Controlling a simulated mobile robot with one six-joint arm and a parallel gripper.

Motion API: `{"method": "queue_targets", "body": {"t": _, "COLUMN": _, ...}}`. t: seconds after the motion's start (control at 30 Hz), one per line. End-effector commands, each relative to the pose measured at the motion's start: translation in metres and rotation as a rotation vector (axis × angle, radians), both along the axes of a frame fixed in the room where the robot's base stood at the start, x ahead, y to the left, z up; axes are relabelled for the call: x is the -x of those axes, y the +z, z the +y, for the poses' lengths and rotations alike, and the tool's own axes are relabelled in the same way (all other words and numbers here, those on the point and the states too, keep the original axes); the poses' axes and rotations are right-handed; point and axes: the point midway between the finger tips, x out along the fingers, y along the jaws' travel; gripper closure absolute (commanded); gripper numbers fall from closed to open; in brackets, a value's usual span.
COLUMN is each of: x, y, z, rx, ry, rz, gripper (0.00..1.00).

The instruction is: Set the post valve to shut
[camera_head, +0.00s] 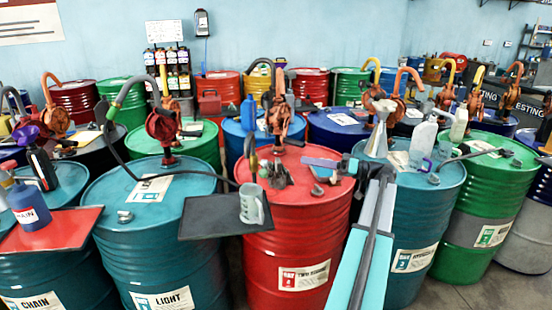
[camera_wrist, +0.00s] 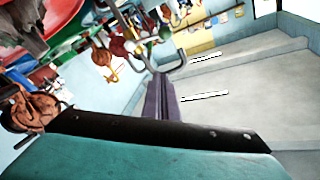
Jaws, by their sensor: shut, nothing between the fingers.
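I cannot tell for sure which fitting is the post valve. Dark grey fittings (camera_head: 278,177) sit on the red drum (camera_head: 300,240) in the head view, at the foot of a copper-coloured pump (camera_head: 280,118). My gripper (camera_head: 320,163) is above the right part of that drum's top, right of the fittings and apart from them; its fingertips are hard to make out there. In the wrist view my gripper (camera_wrist: 161,80) shows narrow purple-grey fingers, shut with nothing between them. A copper-coloured pump (camera_wrist: 32,110) and a red drum top (camera_wrist: 40,25) lie to the left there.
A dark tray (camera_head: 215,229) with a grey mug (camera_head: 251,205) juts out before the red drum. A metal funnel (camera_head: 378,140) and white jug (camera_head: 423,140) stand on the blue drum to the right. Pumps and hoses crowd behind. Bare floor (camera_wrist: 240,80) shows in the wrist view.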

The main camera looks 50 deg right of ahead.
Motion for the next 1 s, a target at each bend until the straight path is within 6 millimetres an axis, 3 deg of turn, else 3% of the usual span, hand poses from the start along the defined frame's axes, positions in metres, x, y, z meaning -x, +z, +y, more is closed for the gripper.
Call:
{"method": "queue_targets", "body": {"t": 0.57, "x": -0.003, "y": 0.004, "z": 0.002, "rx": 0.000, "ry": 0.000, "rz": 0.000, "gripper": 1.00}}
{"method": "queue_targets", "body": {"t": 1.0, "x": -0.041, "y": 0.010, "z": 0.028, "rx": 0.000, "ry": 0.002, "rz": 0.001, "gripper": 1.00}}
